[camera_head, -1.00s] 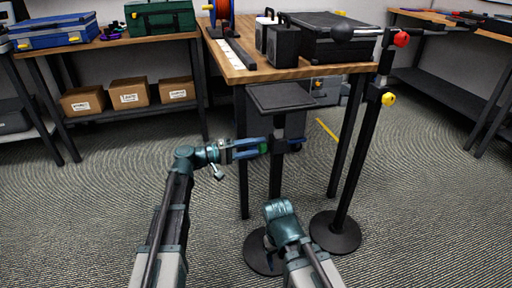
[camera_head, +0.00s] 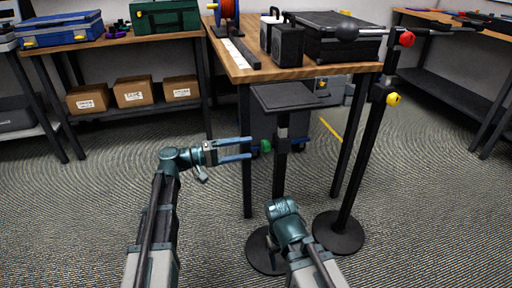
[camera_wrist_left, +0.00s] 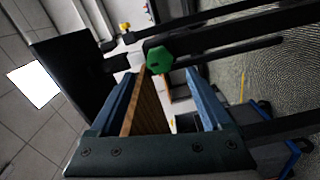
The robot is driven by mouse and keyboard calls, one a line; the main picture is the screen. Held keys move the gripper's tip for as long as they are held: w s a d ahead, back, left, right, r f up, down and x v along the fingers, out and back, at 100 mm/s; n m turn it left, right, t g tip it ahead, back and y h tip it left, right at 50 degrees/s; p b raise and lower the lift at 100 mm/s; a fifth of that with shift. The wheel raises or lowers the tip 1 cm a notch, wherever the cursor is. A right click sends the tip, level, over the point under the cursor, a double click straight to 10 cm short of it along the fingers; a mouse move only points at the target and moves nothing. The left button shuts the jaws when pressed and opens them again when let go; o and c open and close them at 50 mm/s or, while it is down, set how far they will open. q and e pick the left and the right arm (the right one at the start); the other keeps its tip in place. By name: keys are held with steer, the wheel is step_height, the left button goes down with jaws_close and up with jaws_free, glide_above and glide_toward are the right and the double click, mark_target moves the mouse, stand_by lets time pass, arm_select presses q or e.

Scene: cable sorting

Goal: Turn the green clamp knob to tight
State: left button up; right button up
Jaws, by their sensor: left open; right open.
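The green clamp knob (camera_head: 265,146) sits on the left side of the clamp on a black stand post (camera_head: 279,178) below a flat black plate (camera_head: 284,96). My left gripper (camera_head: 251,148) is open, with its blue fingers pointing at the knob from the left and a small gap between tips and knob. In the left wrist view the knob (camera_wrist_left: 160,59) is a faceted green shape beyond the open fingertips (camera_wrist_left: 163,72), roughly centred between them. Nothing is held.
A second stand (camera_head: 364,160) with a yellow knob (camera_head: 393,98) and a red knob (camera_head: 407,39) stands to the right. A wooden table (camera_head: 240,70) with black cases is behind. Shelved boxes (camera_head: 133,91) are at the back left. The floor around my left arm is clear.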

arm_select(q)
steer(key=v, duration=0.8)
steer(key=s+d+f+m+g+y+p, duration=0.2)
steer(key=s+d+f+g+y+p, duration=0.2)
steer(key=s+d+f+g+y, duration=0.45)
steer(key=s+d+f+m+t+y+p, duration=0.1)
steer(key=s+f+m+t+y+p, duration=0.3)
steer(key=s+y, duration=0.8)
step_height(320, 180, up, 38)
steer(key=s+g+h+p, duration=0.1)
steer(key=h+p, duration=0.1)
steer(key=p, duration=3.6)
steer(key=shift+s+f+n+p, duration=0.2)
steer(key=shift+s+n+p, duration=0.05)
steer(key=shift+n+p, duration=0.15)
